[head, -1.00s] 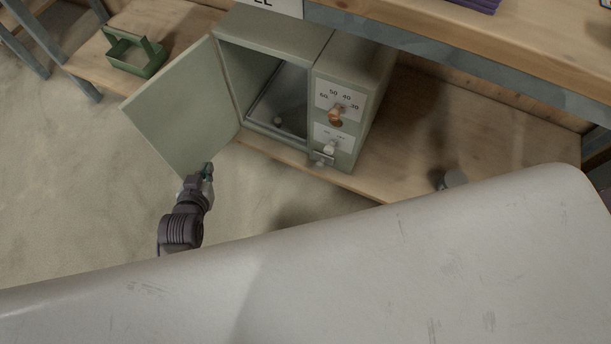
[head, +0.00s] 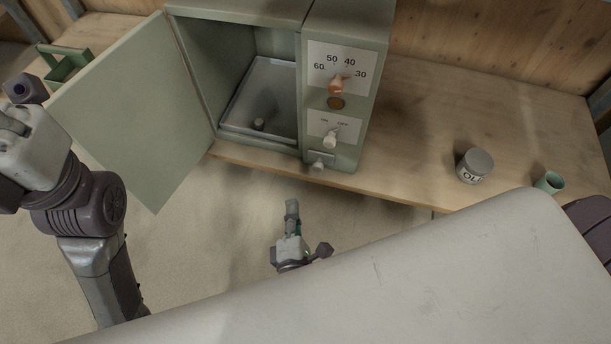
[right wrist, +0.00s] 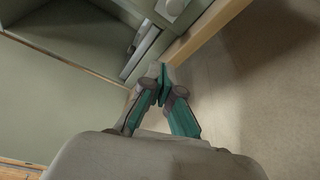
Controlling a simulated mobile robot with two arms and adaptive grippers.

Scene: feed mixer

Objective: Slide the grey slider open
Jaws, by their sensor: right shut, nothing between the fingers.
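The feed mixer's front panel (head: 342,110) carries a small grey slider (head: 318,165) in a slot low on its front. A pale knob (head: 330,139) sits just above it and an orange knob (head: 337,86) higher up. My right gripper (head: 291,206) is below and a little left of the slider, apart from it, pointing up toward the mixer. In the right wrist view its fingertips (right wrist: 161,76) meet with nothing between them. My left arm (head: 85,200) is at the left; its fingertips are not visible.
The mixer's door (head: 140,115) stands wide open to the left, close to my left arm. The chamber (head: 262,95) is open. The wooden shelf (head: 420,120) holds a grey-lidded jar (head: 474,166) and a green cup (head: 549,182). A green carrier (head: 65,62) is at far left.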

